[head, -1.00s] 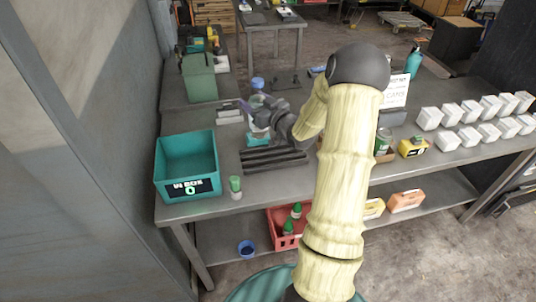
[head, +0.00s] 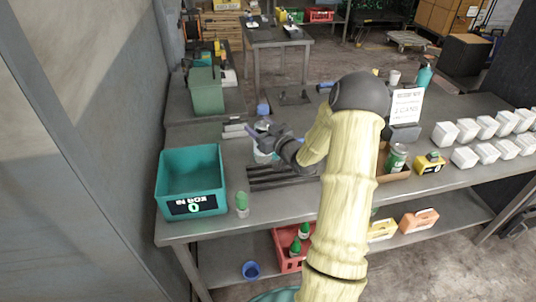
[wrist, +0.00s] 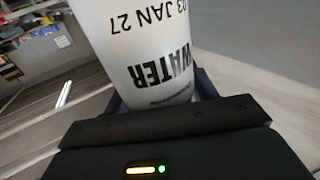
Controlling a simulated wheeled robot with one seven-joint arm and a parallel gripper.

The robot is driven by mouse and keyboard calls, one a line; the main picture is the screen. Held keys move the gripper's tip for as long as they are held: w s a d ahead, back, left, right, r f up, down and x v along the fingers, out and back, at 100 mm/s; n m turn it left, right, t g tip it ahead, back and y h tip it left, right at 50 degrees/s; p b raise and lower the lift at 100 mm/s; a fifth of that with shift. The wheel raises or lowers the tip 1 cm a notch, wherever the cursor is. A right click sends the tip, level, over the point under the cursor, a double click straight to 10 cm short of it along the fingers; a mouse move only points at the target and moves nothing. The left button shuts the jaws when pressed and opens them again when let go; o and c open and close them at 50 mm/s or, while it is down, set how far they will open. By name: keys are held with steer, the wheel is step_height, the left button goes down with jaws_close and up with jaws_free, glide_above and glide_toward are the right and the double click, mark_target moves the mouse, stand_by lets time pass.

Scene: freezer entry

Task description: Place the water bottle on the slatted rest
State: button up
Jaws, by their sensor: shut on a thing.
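The water bottle (head: 262,156) is whitish with a pale teal lower part, partly covered by my gripper in the head view. In the wrist view the bottle (wrist: 150,40) fills the top middle, with "WATER" and "03 JAN 27" printed upside down on it. My gripper (head: 264,140) is shut around it. The slatted rest (head: 285,179) is a set of dark parallel bars on the grey bench. The bottle shows at the back left of the rest; I cannot tell whether it touches the bars. My arm hides part of the rest's right side.
A teal bin (head: 190,180) stands left of the rest, with a small green-capped bottle (head: 242,204) between them at the front. A blue-topped item (head: 263,108) is behind. A green can (head: 397,158), a yellow box (head: 430,164) and white cartons (head: 470,130) stand to the right.

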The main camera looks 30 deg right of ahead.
steer(key=shift+f+p, duration=0.3)
steer(key=shift+f, duration=1.5)
steer(key=shift+f+p, duration=0.55)
steer(key=shift+f, duration=1.55)
steer(key=shift+f, duration=0.15)
steer(key=o, duration=1.4)
